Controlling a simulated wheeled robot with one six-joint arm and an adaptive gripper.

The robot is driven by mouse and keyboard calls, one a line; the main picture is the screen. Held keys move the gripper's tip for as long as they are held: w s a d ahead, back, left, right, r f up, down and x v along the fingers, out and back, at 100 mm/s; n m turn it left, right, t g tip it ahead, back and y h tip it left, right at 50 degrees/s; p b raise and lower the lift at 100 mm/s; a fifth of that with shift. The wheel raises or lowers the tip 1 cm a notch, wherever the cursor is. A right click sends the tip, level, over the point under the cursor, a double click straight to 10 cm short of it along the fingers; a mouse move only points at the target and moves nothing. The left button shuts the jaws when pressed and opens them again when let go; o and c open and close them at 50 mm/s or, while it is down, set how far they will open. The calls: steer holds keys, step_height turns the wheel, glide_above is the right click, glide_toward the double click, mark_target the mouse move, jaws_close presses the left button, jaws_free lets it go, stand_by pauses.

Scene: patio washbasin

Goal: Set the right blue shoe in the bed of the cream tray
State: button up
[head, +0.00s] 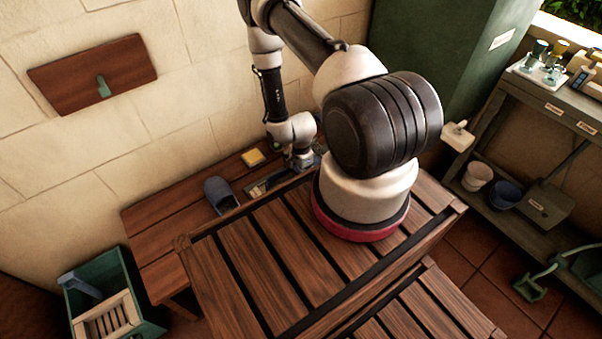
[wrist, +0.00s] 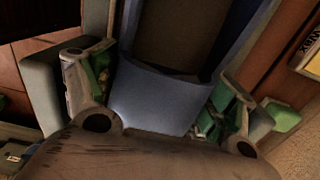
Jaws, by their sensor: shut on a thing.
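My gripper (head: 301,160) is low over the slatted bench by the wall. In the wrist view its fingers (wrist: 160,98) are shut on a blue shoe (wrist: 155,97), one on each side of its rounded blue end; the shoe's dark inside shows beyond. In the head view this held shoe is mostly hidden by my arm; I cannot tell whether it touches the bench. Another blue shoe (head: 221,194) lies on the bench, left of my gripper.
A yellow block (head: 252,158) lies on the bench near the wall; a labelled yellow box (wrist: 308,52) is at the wrist view's right. A dark flat item (head: 268,184) lies between shoe and gripper. The slatted table (head: 300,240) stands in front. A green crate (head: 150,322) stands lower left.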

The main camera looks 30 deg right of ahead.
steer(key=o, duration=1.1)
steer(key=shift+c, duration=0.2)
step_height(320, 180, up, 12)
